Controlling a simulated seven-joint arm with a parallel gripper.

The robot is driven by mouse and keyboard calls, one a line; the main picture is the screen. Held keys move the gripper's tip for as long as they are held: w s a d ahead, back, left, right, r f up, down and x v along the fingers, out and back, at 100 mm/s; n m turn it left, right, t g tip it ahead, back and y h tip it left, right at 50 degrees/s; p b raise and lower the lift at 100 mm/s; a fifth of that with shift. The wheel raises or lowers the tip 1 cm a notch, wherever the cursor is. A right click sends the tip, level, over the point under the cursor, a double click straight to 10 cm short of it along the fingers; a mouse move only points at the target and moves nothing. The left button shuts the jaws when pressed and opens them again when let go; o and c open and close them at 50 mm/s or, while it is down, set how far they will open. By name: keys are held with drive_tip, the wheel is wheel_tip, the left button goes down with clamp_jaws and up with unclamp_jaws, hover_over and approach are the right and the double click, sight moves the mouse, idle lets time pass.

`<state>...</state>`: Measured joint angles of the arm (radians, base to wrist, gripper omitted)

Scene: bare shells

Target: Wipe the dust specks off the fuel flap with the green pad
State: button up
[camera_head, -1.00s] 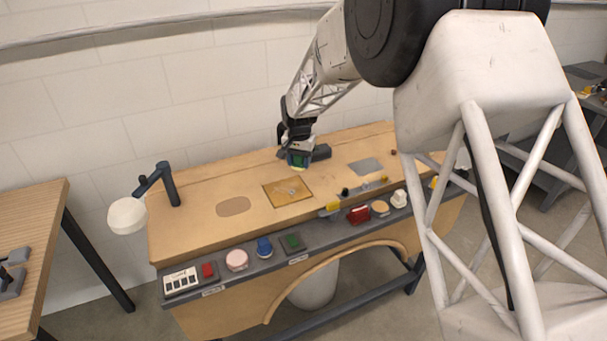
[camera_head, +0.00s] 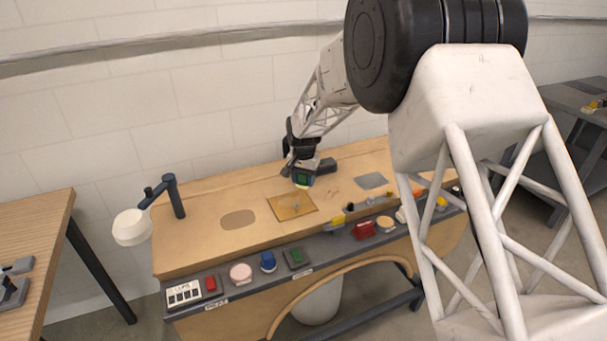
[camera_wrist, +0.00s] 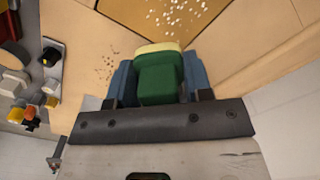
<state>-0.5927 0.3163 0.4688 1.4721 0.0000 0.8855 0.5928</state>
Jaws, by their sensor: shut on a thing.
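The fuel flap is a golden-brown square panel (camera_head: 287,210) set in the wooden worktop. It also shows at the top of the wrist view (camera_wrist: 130,12), with a cluster of pale specks on it. My gripper (camera_head: 303,179) is at the flap's far right corner in the head view. It is shut on the green pad (camera_wrist: 160,80), which sits between blue-grey fingers and has a pale yellow edge facing the flap. Whether the pad touches the surface cannot be told. Further small brown specks lie on bare wood left of the pad in the wrist view.
A front ledge carries a red block (camera_head: 364,230), a blue knob (camera_head: 268,261), a pink disc (camera_head: 240,273) and other small items. A dark lamp-like arm (camera_head: 173,195) stands at the worktop's left. A grey plate (camera_head: 371,180) lies right. The worktop's left part is largely clear.

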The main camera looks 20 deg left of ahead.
sight(304, 197)
drive_tip(key=shift+f, duration=2.6)
drive_tip(key=shift+s+a+f, duration=0.2)
drive_tip(key=shift+s+a, duration=0.6)
drive_tip(key=shift+a, duration=0.05)
drive_tip(key=shift+c, duration=0.2)
drive_tip(key=shift+s+a+r, duration=0.1)
drive_tip(key=shift+s+a, duration=0.4)
drive_tip(key=shift+a, duration=0.05)
drive_tip(key=shift+s+a, duration=0.25)
drive_tip(key=shift+s, duration=0.1)
drive_tip(key=shift+s+a, duration=0.45)
drive_tip(key=shift+a, duration=0.05)
drive_tip(key=shift+s+a, duration=1.35)
drive_tip(key=shift+s, duration=0.05)
drive_tip(key=shift+w+d, duration=3.55)
drive_tip(key=shift+w, duration=0.05)
drive_tip(key=shift+s+r, duration=0.1)
drive_tip(key=shift+r, duration=4)
